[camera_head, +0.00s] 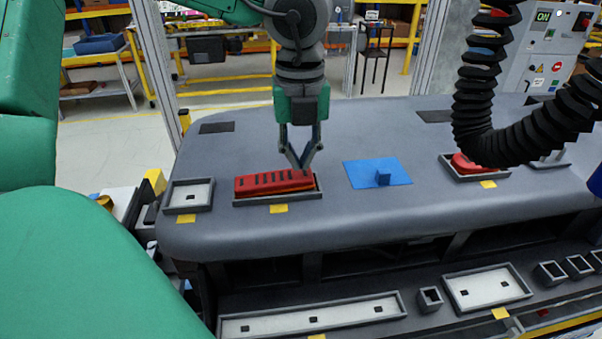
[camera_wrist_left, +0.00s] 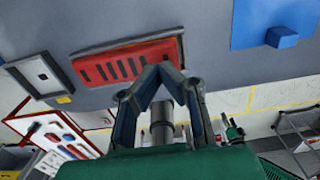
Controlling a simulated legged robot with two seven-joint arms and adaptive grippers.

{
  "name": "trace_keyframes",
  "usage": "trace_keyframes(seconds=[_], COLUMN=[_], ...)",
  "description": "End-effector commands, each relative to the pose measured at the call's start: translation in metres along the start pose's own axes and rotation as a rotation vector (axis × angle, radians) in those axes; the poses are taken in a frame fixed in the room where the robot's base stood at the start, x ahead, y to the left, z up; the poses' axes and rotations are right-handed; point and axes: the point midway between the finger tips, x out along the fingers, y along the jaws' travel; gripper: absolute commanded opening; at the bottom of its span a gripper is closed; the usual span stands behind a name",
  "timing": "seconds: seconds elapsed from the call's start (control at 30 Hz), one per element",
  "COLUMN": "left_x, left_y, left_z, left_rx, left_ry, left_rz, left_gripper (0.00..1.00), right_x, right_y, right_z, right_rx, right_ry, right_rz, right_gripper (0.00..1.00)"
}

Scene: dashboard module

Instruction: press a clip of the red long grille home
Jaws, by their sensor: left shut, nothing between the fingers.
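The red long grille (camera_head: 274,182) with dark slots lies in a dark-rimmed recess (camera_head: 283,200) on the grey dashboard. Its right end appears slightly raised against the recess rim. It also shows in the left wrist view (camera_wrist_left: 124,64). My left gripper (camera_head: 301,166) is shut and empty, its fingertips pointing down at the grille's right part. In the left wrist view the closed fingertips (camera_wrist_left: 158,68) overlap the grille's edge; I cannot tell whether they touch it. The clips are not distinguishable. My right gripper is not in view.
An empty square recess (camera_head: 189,194) is left of the grille. A blue plate with a small block (camera_head: 367,174) lies to its right. A red round part (camera_head: 466,163) sits in another recess under a black ribbed hose (camera_head: 482,120). Empty trays (camera_head: 313,318) line the lower front shelf.

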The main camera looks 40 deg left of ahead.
Motion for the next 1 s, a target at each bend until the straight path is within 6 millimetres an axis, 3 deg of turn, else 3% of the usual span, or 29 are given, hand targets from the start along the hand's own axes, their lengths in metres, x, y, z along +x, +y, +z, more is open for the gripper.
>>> trace_keyframes(seconds=[1.0], left_x=[0.015], left_y=[0.0], left_z=[0.0], left_rx=[0.001], left_ry=[0.0], left_rz=[0.0], left_gripper=[0.0], right_x=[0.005], right_y=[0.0], right_z=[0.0], right_rx=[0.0], right_ry=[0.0], right_rz=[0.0], right_gripper=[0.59])
